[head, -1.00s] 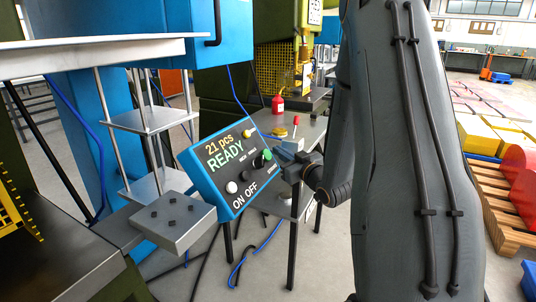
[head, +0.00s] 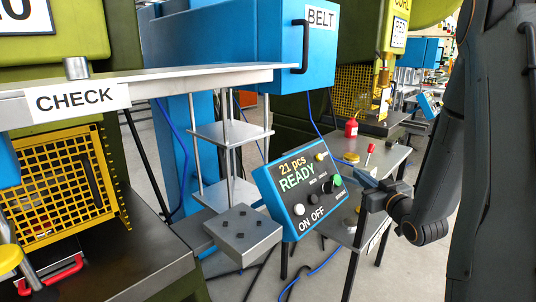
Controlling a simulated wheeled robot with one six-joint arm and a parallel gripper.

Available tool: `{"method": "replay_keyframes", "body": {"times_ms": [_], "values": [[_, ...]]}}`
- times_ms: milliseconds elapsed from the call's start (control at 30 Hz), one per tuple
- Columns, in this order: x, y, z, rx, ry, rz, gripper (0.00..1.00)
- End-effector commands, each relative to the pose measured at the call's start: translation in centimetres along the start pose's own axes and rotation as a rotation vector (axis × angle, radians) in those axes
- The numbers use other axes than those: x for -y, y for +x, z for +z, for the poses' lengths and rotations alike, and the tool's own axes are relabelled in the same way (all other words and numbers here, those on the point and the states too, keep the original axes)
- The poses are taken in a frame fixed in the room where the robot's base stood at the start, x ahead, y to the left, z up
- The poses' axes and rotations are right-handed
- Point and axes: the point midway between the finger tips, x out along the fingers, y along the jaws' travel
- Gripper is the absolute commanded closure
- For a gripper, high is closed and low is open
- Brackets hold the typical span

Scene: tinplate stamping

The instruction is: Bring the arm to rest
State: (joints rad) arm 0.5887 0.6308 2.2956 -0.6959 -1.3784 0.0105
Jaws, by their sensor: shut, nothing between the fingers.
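My gripper (head: 368,188) is in the head view, right of the middle, at the end of my dark grey arm. Its jaws are shut and nothing is held. The fingers point left toward the blue control box (head: 297,190), close to its right edge by the green button (head: 337,181); I cannot tell whether they touch it. The box's screen reads "21 pcs READY", with "ON OFF" marked below. My arm comes down along the right side of the picture and hides what is behind it.
A shelf marked CHECK (head: 180,82) reaches in from the left. A yellow mesh guard (head: 65,190) stands at left.

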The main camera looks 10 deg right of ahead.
Motion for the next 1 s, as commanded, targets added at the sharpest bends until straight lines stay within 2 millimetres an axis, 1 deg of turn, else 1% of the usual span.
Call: {"method": "replay_keyframes", "body": {"times_ms": [133,233,367,467,567,667,700,767,800,867,900,1000], "values": [[1.4,0.4,0.0,0.120,-0.010,0.009,1.00],[3.0,0.2,0.4,0.267,-0.014,0.024,1.00],[5.3,-1.5,1.1,0.478,-0.006,0.047,1.00],[7.3,-3.6,1.4,0.632,0.009,0.059,1.00],[9.5,-6.5,1.5,0.785,0.029,0.065,1.00],[12.2,-10.2,1.3,0.944,0.056,0.064,1.00],[13.3,-11.9,1.1,1.008,0.068,0.061,1.00],[15.1,-14.5,0.6,1.104,0.087,0.052,1.00],[16.3,-16.4,0.3,1.168,0.101,0.047,1.00],[18.0,-19.1,-0.3,1.256,0.119,0.035,1.00],[19.0,-20.8,-0.7,1.311,0.132,0.026,1.00],[21.2,-24.5,-1.7,1.424,0.157,0.003,1.00]]}}
